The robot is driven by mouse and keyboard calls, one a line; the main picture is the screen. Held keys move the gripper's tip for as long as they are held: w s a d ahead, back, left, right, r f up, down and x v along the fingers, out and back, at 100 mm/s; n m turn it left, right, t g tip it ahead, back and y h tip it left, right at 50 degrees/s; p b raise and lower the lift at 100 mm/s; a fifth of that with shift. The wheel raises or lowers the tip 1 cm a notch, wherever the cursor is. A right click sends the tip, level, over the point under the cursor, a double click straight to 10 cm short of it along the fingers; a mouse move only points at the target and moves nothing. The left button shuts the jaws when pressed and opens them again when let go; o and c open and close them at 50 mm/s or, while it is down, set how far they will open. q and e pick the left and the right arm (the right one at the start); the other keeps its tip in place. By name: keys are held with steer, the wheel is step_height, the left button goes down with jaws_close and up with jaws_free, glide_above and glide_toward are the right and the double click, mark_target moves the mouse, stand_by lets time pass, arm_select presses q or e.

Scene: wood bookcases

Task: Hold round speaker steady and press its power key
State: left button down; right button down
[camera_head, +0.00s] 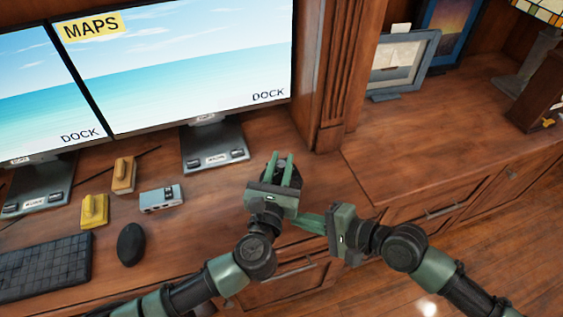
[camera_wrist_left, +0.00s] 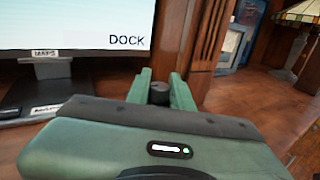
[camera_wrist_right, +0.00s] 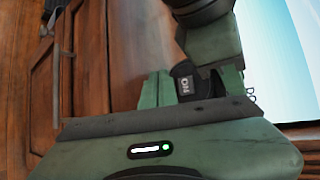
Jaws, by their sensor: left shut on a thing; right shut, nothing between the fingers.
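The round speaker shows in the left wrist view as a small black cylinder (camera_wrist_left: 159,93). My left gripper (camera_head: 282,166) is shut on it, one green finger on each side, above the desk. In the right wrist view the dark speaker (camera_wrist_right: 184,84) has a label reading "ON" and sits just beside my right fingertips (camera_wrist_right: 155,88). My right gripper (camera_head: 303,220) is shut and empty, pointing left, close to the left gripper's near side. I cannot tell whether its tips touch the speaker or its power key. The head view mostly hides the speaker.
Two monitors (camera_head: 190,60) stand at the back left. A wooden post (camera_head: 328,75) stands behind. The desk right of it is mostly clear.

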steer(key=shift+w+a, duration=0.2)
steer(key=shift+w, duration=0.45)
steer(key=shift+w+a, duration=0.25)
steer(key=shift+w, duration=0.35)
steer(key=shift+w+a, duration=0.2)
steer(key=shift+w, duration=0.45)
steer(key=shift+w, duration=0.1)
stand_by(0.5)
steer(key=shift+w+a, duration=0.15)
steer(key=shift+w, duration=0.25)
stand_by(0.4)
steer(key=shift+s, duration=0.55)
steer(key=shift+s+d, duration=0.35)
steer(key=shift+s, duration=0.6)
steer(key=shift+s+d, duration=0.4)
steer(key=shift+s, duration=0.55)
steer(key=shift+s+d, duration=0.35)
steer(key=shift+s, duration=0.6)
